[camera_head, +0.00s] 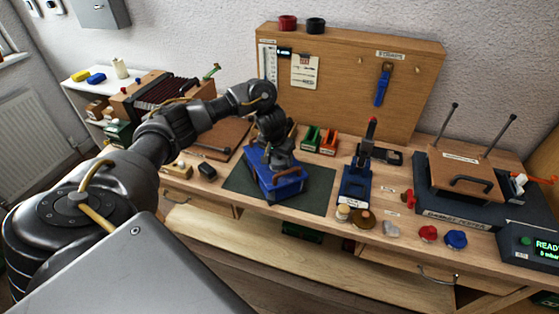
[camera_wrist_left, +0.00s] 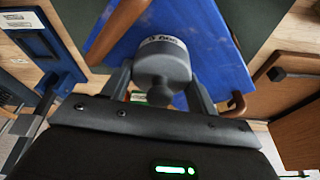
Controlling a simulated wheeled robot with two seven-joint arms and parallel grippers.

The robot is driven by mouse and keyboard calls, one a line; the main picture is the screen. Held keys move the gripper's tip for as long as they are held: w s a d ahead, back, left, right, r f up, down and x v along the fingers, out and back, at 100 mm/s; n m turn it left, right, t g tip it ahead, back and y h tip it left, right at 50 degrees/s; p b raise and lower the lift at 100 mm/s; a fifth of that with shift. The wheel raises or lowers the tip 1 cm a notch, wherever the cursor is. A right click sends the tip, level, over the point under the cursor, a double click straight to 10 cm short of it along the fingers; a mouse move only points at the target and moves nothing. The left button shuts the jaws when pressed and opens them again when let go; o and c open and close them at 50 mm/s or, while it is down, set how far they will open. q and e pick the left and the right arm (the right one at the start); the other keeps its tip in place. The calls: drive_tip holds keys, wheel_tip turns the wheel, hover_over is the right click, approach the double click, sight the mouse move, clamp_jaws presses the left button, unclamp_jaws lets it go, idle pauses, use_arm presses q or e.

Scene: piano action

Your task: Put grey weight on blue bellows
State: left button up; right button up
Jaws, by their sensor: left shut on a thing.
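The blue bellows (camera_head: 290,188) sits on the dark green mat (camera_head: 318,195) at the middle of the bench, with a brown handle or strap on it. Its blue top (camera_wrist_left: 205,45) fills much of the left wrist view. My left gripper (camera_head: 282,163) is over the bellows, pointing down. In the left wrist view it is shut on the grey weight (camera_wrist_left: 162,65), a short cylinder with a knob and a printed label, between its fingers. The weight is over the blue surface; whether it touches it I cannot tell. My right gripper is not in view.
A blue press-like stand (camera_head: 355,185) is right of the mat. Small jars, a red knob (camera_head: 428,233) and a blue knob (camera_head: 456,239) lie near the front edge. Orange and green holders (camera_head: 330,142) stand behind. A wooden tool board (camera_head: 345,75) rises at the back.

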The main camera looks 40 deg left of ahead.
use_arm(q)
drive_tip(key=shift+w+f, duration=0.1)
drive_tip(key=shift+f, duration=0.1)
drive_tip(key=shift+r, duration=0.1)
drive_tip(key=o, duration=1.4)
drive_tip(key=shift+f, duration=0.2)
drive_tip(key=shift+c, duration=0.2)
drive_tip(key=o, duration=0.3)
